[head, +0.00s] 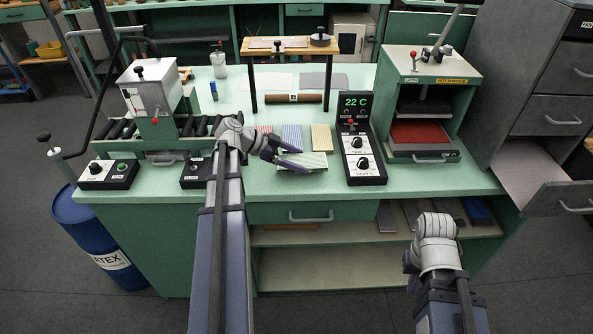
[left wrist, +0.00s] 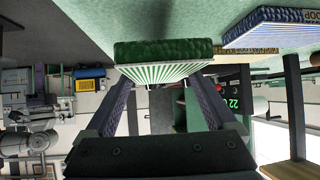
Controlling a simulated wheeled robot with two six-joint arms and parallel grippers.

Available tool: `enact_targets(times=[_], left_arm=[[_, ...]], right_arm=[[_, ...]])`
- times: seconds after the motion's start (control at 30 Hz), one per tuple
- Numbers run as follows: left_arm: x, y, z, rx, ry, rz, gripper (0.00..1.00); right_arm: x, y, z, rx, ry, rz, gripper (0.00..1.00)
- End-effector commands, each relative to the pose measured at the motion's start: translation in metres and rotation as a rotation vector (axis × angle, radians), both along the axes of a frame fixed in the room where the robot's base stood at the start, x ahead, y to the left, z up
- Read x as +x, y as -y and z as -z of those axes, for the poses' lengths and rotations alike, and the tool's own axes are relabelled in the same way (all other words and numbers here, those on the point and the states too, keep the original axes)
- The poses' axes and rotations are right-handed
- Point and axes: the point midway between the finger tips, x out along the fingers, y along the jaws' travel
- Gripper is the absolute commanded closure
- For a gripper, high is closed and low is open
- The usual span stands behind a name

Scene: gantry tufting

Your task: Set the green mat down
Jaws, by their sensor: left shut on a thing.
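The green mat (head: 305,161), pale with green stripes, is at the bench's front, right of my left arm. My left gripper (head: 302,158) is shut on it. In the left wrist view the green mat (left wrist: 165,58) shows its dark green tufted edge and striped face between the two fingers (left wrist: 160,85). A dark shadow lies on the bench beside it; I cannot tell whether the mat touches the bench. My right gripper (head: 410,265) is low in front of the bench, mostly hidden behind its own wrist; its jaws cannot be made out.
A blue-striped mat (head: 291,137), a tan mat (head: 322,138) and a partly hidden red mat (head: 265,130) lie just behind. A black control box (head: 360,150) reading 22 C stands to the right. A roller machine (head: 150,100) stands left, a heated press (head: 425,95) right.

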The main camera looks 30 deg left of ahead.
Motion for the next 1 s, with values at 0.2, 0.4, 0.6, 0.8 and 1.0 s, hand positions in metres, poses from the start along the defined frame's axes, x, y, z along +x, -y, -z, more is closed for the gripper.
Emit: enact_targets(times=[0.2,0.4,0.6,0.8,1.0], left_arm=[[0.0,0.0,0.028,0.0,0.0,0.0,0.65],[0.0,0.0,0.037,0.0,0.0,0.0,0.65],[0.0,0.0,0.035,0.0,0.0,0.0,0.65],[0.0,0.0,0.038,0.0,0.0,0.0,0.01],[0.0,0.0,0.038,0.0,0.0,0.0,0.0]], right_arm=[[0.0,0.0,0.028,0.0,0.0,0.0,1.0],[0.0,0.0,0.037,0.0,0.0,0.0,1.0],[0.0,0.0,0.035,0.0,0.0,0.0,1.0],[0.0,0.0,0.038,0.0,0.0,0.0,1.0],[0.0,0.0,0.038,0.0,0.0,0.0,1.0]])
